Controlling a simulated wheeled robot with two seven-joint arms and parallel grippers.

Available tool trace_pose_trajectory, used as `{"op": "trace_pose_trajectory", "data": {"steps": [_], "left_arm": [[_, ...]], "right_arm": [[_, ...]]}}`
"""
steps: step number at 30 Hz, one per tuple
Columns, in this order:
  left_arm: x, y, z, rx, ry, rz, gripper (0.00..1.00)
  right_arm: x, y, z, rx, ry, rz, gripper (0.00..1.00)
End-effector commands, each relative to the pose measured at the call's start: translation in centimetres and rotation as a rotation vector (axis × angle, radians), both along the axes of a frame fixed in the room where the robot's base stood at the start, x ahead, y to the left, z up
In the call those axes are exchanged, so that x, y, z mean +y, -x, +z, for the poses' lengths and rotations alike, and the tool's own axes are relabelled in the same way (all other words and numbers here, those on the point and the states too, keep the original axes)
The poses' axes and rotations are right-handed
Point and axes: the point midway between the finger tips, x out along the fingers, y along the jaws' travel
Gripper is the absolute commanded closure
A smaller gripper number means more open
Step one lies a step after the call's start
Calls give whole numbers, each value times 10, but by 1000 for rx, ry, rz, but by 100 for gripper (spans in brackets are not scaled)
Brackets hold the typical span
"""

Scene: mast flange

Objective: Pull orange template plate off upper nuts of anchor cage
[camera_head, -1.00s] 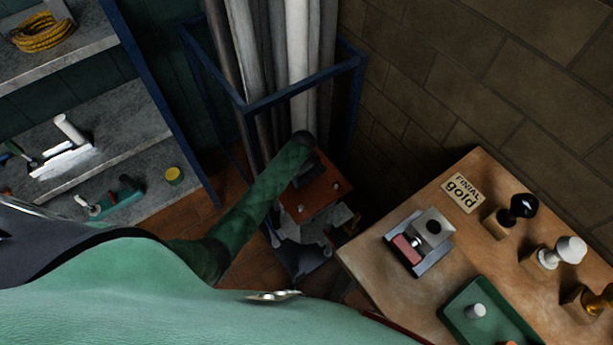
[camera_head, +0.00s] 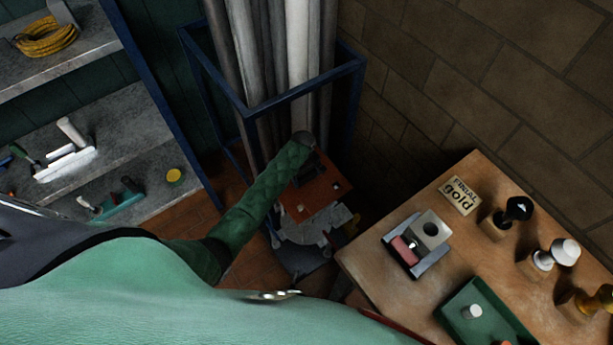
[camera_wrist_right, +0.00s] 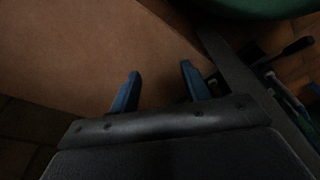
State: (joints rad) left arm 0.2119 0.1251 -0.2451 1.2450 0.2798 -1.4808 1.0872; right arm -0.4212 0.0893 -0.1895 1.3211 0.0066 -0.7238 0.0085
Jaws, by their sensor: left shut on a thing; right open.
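The orange template plate (camera_head: 325,192) shows low in the corner between the pipe rack and the bench. My left gripper (camera_head: 307,172) is shut on it at its upper edge, and the dark wrist hides part of the grip. The grey anchor cage (camera_head: 312,228) is below the plate, mostly covered by it. Small dark and light spots show on the plate where the bolts sit; I cannot tell how far apart plate and nuts are. My right gripper (camera_wrist_right: 158,88) is open and empty in the right wrist view, its two blue fingers over a brown surface.
A blue-framed rack (camera_head: 255,108) of grey pipes stands just behind the plate. A wooden bench (camera_head: 400,290) with a clamp block (camera_head: 418,242), finials and a green tray (camera_head: 485,315) is close on the right. Shelves (camera_head: 100,160) with tools are at left.

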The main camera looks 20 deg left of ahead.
Motion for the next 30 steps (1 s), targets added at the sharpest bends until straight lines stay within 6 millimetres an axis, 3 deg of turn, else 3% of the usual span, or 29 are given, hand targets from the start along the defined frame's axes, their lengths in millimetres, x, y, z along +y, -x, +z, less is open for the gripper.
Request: {"op": "trace_pose_trajectory", "data": {"steps": [6,14,24,30], "left_arm": [[0,0,5,-1,1,0,56],[0,0,10,-1,1,0,56],[0,0,15,-1,1,0,56],[0,0,19,-1,1,0,56]], "right_arm": [[-5,6,-8,-2,4,3,53],[-9,-4,-13,-25,6,5,53],[-13,16,-27,-18,10,8,53],[-15,17,-32,-27,11,9,53]]}}
